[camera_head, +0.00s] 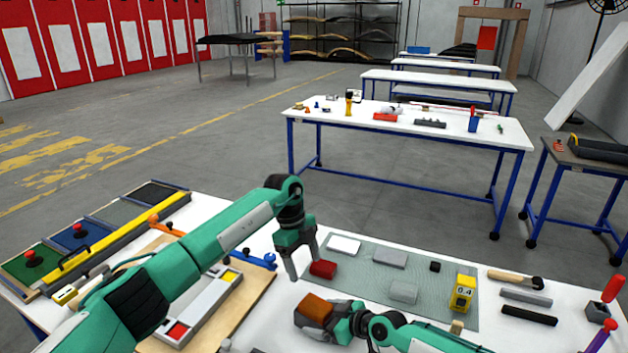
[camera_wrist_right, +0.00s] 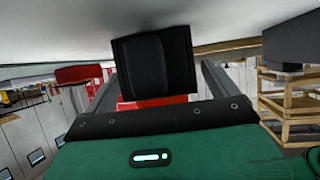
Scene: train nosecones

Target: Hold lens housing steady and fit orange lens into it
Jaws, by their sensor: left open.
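An orange block (camera_head: 316,306), seemingly the orange lens, shows at the end of my right gripper, against a dark grey body that looks like the lens housing (camera_head: 308,326). I cannot tell whether the orange piece is seated in it. In the right wrist view a black block (camera_wrist_right: 155,62), likely the housing, sits between the fingers of my right gripper (camera_wrist_right: 160,80), which appears shut on it, close to the table. My left gripper (camera_head: 302,262) is open and empty, pointing down beside a red block (camera_head: 323,269) on the mat's left edge.
A grey-green mat (camera_head: 350,275) holds white and grey blocks, a small black cube (camera_head: 435,266) and a yellow device (camera_head: 463,293) reading 0.4. A screwdriver-like tool (camera_head: 515,279) and dark bars lie at right. A wooden board with a tray (camera_head: 200,315) is under my left arm.

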